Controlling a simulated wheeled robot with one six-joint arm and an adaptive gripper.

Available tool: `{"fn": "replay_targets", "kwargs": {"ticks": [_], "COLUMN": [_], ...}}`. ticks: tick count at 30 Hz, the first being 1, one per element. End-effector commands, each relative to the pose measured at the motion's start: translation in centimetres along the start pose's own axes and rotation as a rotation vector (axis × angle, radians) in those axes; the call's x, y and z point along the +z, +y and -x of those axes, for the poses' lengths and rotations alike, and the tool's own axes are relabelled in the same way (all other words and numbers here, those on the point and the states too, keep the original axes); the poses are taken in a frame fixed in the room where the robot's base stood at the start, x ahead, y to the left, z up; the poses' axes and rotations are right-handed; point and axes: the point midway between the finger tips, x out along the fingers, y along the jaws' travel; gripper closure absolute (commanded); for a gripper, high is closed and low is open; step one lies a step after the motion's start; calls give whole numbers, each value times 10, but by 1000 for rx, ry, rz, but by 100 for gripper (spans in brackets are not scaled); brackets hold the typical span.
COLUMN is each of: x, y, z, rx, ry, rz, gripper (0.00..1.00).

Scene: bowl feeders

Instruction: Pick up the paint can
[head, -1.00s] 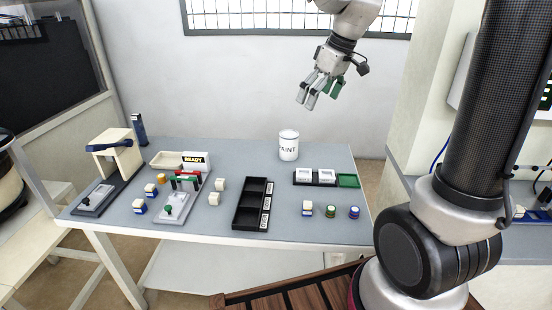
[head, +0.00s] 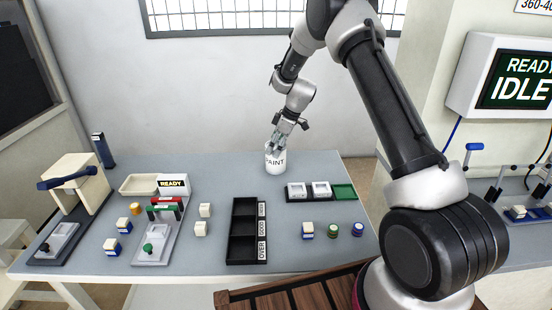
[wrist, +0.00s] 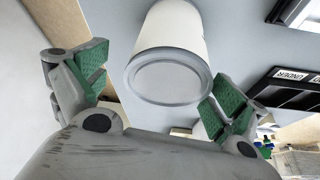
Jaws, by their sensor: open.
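The white paint can (head: 274,162) stands upright at the back of the grey table, with "PAINT" lettered on its side. My gripper (head: 276,145) is right above it and hides part of its top. In the wrist view the can (wrist: 168,50) shows its round lid towards me, in the gap between the green-padded fingers of my gripper (wrist: 160,90). I cannot tell how far the fingertips reach down past the rim.
A black divided tray (head: 245,262) lies in front of the can. To the right is a black rack with white pieces and a green pad (head: 344,192). A beige tray (head: 138,184) and a "READY" sign (head: 173,184) are to the left. A wall stands behind the table.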

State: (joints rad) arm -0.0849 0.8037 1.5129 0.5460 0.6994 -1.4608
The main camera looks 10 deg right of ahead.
Motion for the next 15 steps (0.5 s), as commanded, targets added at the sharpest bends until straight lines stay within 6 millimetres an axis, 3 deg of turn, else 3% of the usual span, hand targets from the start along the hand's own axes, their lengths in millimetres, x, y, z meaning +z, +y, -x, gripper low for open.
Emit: {"fn": "replay_targets", "kwargs": {"ticks": [7,15], "x": [7,7], "y": [-6,-6], "z": [-38,-43], "rx": [-2,-1], "ry": [-1,-1], "rz": [-1,-1], "gripper": [4,5]}}
